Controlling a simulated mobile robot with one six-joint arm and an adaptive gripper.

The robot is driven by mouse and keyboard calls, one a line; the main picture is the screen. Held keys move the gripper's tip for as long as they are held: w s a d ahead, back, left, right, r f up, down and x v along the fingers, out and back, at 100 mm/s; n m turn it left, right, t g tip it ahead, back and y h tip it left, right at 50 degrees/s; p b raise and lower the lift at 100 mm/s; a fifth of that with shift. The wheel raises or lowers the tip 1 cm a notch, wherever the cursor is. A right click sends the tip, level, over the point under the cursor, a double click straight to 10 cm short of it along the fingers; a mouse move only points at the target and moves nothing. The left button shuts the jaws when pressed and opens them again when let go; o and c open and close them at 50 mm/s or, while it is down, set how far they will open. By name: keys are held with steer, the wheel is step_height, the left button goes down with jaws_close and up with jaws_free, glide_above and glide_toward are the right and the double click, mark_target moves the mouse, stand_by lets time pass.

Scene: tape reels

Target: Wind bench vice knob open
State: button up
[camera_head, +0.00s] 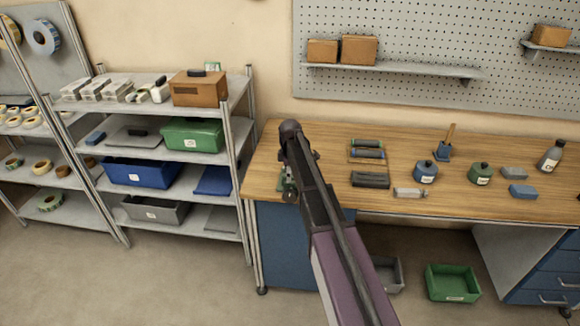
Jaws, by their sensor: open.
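My arm reaches up from the bottom centre to the left end of the wooden workbench (400,200). Its dark far end is above the bench's front left corner. My gripper (287,174) is open there, small and mostly hidden by the arm, so its fingertips are not clear.
A shelving rack (245,160) stands close on the left. A green bin (452,283) is under the bench.

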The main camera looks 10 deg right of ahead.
steer(key=shift+r+p, duration=0.4)
steer(key=shift+r, duration=0.3)
steer(key=s+f+m+b, duration=0.1)
steer(key=s+m, duration=1.3)
steer(key=s, duration=1.5)
steer(key=shift+d+f, duration=0.15)
steer(key=shift+d, duration=0.05)
